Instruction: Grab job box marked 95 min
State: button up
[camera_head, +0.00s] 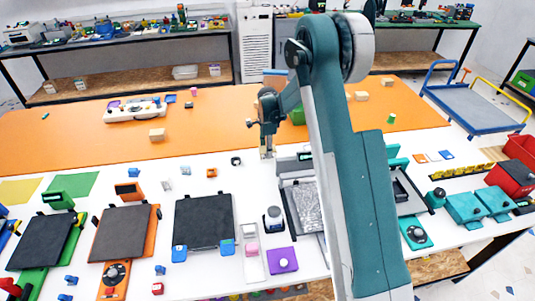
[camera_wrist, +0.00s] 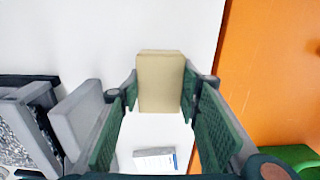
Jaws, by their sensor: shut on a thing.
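A tan box (camera_wrist: 160,82) sits between the fingertips of my gripper (camera_wrist: 160,95) in the wrist view, with the green finger pads touching its sides. No marking is readable on the face I see. In the head view my gripper (camera_head: 267,150) hangs near the seam of the white and orange surfaces, and the box is barely visible there. Other tan boxes stand on the orange surface: one at left (camera_head: 157,135) and one at the back right (camera_head: 361,96). Their markings are too small to read.
Several printers with flat beds, such as a dark one (camera_head: 204,221), line the white table. A grey printer part (camera_wrist: 75,120) is close to the left of my gripper. A small white label-like piece (camera_wrist: 155,159) lies below it. A green object (camera_wrist: 290,158) is at right.

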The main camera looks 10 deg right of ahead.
notch_tip(320, 180, up, 8)
jog(key=shift+f, duration=0.25)
